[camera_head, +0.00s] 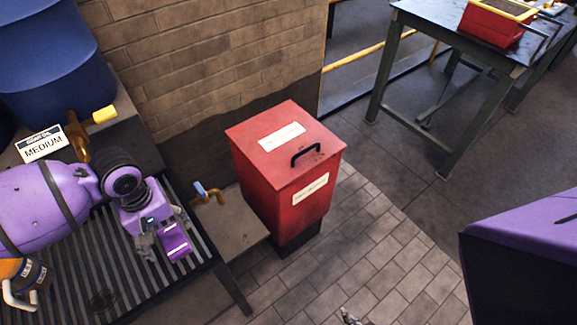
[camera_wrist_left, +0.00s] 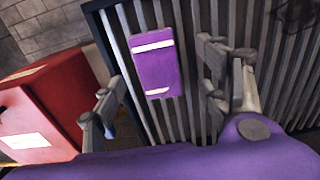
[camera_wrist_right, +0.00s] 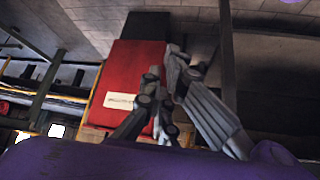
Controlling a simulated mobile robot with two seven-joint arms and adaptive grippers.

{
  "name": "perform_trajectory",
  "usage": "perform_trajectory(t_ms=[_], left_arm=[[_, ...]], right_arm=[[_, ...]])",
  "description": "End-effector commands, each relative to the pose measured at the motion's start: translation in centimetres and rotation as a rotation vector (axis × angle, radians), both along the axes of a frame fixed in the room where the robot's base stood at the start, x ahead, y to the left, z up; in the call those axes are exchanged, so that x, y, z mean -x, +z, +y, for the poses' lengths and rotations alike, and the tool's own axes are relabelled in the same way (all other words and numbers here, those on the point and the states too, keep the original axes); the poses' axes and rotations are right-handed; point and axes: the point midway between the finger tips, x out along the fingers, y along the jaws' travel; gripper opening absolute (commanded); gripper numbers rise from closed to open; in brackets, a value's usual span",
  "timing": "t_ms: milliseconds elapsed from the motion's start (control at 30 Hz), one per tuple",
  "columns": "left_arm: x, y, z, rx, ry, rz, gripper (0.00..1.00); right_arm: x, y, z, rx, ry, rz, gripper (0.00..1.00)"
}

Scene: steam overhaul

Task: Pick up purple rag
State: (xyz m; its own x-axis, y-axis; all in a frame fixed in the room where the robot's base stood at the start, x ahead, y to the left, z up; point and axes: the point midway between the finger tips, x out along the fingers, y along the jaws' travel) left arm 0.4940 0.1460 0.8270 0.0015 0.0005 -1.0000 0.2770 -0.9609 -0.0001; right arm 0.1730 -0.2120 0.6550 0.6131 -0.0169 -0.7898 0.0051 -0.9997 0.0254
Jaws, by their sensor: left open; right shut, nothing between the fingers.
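The purple rag (camera_head: 175,242) is a small folded rectangle with white stripes. It lies on the slatted grey bench top (camera_head: 140,285), near its right end. In the left wrist view the rag (camera_wrist_left: 155,62) lies on the slats, seen between the spread fingers. My left gripper (camera_head: 163,232) is open over the rag; whether its fingers touch it I cannot tell. My right gripper (camera_wrist_right: 163,85) is shut and empty, away from the rag; only a fingertip shows at the bottom of the head view.
A red lidded bin (camera_head: 285,165) with a black handle stands right of the bench. Blue barrels (camera_head: 60,75) with a brass tap (camera_head: 78,135) and a "MEDIUM" sign (camera_head: 42,143) stand behind it. A dark table (camera_head: 440,35) with a red box (camera_head: 495,22) is at the back right.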

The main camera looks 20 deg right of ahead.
Motion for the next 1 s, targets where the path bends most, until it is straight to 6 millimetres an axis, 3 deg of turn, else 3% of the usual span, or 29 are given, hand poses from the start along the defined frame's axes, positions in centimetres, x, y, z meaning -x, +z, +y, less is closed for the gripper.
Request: perform_trajectory(t_ms=[200,500,867,1000], left_arm=[[-0.2,-3.1,-0.2,-0.001,0.000,0.000,0.69],[-0.2,-3.5,-0.3,0.000,0.000,-0.002,0.69],[-0.2,-3.4,-0.3,0.000,-0.001,-0.002,0.21],[-0.2,-3.4,-0.3,0.000,-0.001,-0.002,0.20]], right_arm=[[-0.6,0.1,0.0,0.002,0.004,-0.012,0.00],[-1.1,0.6,0.0,0.003,0.006,-0.024,0.00],[-0.8,0.2,-0.1,0.003,0.006,-0.015,0.00],[-0.7,0.1,-0.1,0.003,0.006,-0.012,0.00]])
